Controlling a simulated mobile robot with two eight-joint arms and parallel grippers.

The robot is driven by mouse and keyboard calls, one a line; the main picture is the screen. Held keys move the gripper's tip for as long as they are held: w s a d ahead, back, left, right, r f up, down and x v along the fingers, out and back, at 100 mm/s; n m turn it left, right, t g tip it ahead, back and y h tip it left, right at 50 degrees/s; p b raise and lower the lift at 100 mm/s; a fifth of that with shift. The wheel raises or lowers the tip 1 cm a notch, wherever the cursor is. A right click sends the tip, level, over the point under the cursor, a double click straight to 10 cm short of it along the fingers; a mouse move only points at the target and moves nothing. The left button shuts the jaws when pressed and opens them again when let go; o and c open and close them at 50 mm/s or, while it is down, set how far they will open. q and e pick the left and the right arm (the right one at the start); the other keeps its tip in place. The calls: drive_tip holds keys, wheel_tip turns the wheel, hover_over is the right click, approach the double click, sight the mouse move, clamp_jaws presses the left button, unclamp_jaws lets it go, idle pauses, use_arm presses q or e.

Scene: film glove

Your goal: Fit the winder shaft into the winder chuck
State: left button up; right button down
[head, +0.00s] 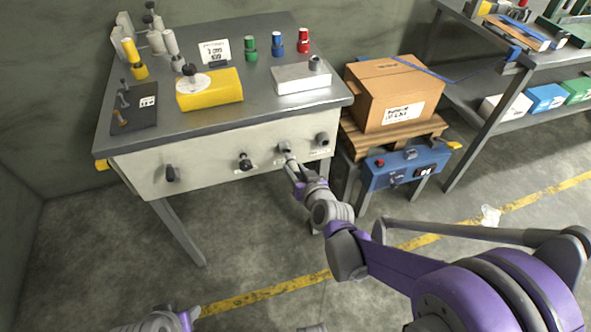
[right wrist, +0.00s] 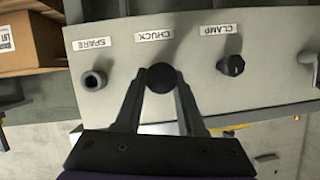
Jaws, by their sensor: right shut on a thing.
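My right gripper (head: 288,158) is at the pale front panel of the metal bench. In the right wrist view its two fingers (right wrist: 160,88) are shut on a dark round-ended piece, which I take to be the winder shaft (right wrist: 161,77), seen end-on. The shaft is in line with the spot under the CHUCK label (right wrist: 154,34). The winder chuck itself is hidden behind the shaft and fingers, so I cannot tell how deep the shaft sits in it.
A SPARE socket (right wrist: 94,80) and a black CLAMP knob (right wrist: 231,65) flank the chuck. The bench top (head: 180,115) holds a yellow block (head: 215,93), spools and coloured bottles. A cardboard box (head: 385,90) on a pallet stands at right.

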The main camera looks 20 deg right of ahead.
sight(294, 164)
drive_tip(key=shift+w+a, duration=0.1)
drive_tip(key=shift+w, duration=1.6)
idle(0.4)
drive_tip(key=shift+c, duration=2.1)
unclamp_jaws()
drive_tip(key=p+v, duration=0.2)
drive_tip(key=v, duration=0.8)
drive_tip(key=shift+s, duration=0.35)
drive_tip(key=shift+r, duration=0.1)
